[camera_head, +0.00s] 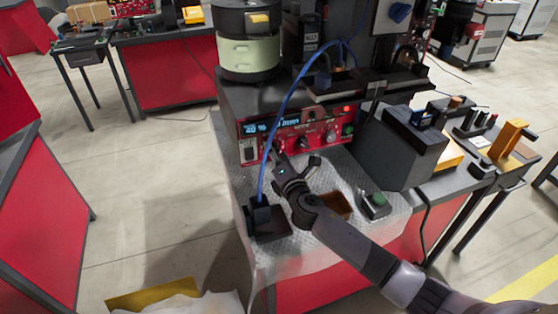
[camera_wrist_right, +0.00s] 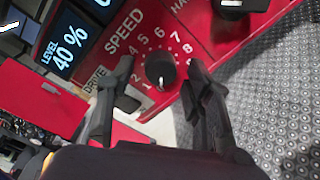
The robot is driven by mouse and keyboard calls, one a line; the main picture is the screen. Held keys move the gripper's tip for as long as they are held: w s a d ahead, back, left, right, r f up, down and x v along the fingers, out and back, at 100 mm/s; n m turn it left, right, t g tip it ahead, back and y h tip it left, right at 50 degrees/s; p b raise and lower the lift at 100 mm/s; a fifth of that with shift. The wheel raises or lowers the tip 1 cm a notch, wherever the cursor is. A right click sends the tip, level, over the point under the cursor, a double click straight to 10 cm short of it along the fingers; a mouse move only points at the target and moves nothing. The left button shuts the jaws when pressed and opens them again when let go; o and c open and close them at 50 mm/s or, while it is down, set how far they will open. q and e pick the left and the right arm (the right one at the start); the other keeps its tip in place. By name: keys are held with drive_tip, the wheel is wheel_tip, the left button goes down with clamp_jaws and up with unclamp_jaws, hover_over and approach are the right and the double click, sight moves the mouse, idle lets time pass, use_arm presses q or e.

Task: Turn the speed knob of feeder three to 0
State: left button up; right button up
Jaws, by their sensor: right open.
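The speed knob (camera_wrist_right: 160,70) is black and round on a red panel (camera_wrist_right: 215,40) in the right wrist view. A printed SPEED scale runs around it. Its white mark points down in the picture, beside the 1; I cannot read a number right at the mark. My right gripper (camera_wrist_right: 160,68) is open, with one finger on each side of the knob; I cannot tell whether they touch it. In the head view, my right gripper (camera_head: 296,161) is in front of the red controller (camera_head: 300,134) under the bowl feeder (camera_head: 248,58). My left gripper is not in view.
A display (camera_wrist_right: 68,40) reads LEVEL 40 %. Another black knob (camera_wrist_right: 243,4) is at the top right of the panel. A blue cable (camera_head: 272,135) hangs down to a black box (camera_head: 264,221). A small box with a green button (camera_head: 376,203) stands on the right.

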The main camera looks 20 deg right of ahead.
drive_tip(key=s, duration=1.2)
drive_tip(key=shift+d+r, duration=0.2)
drive_tip(key=shift+r, duration=0.1)
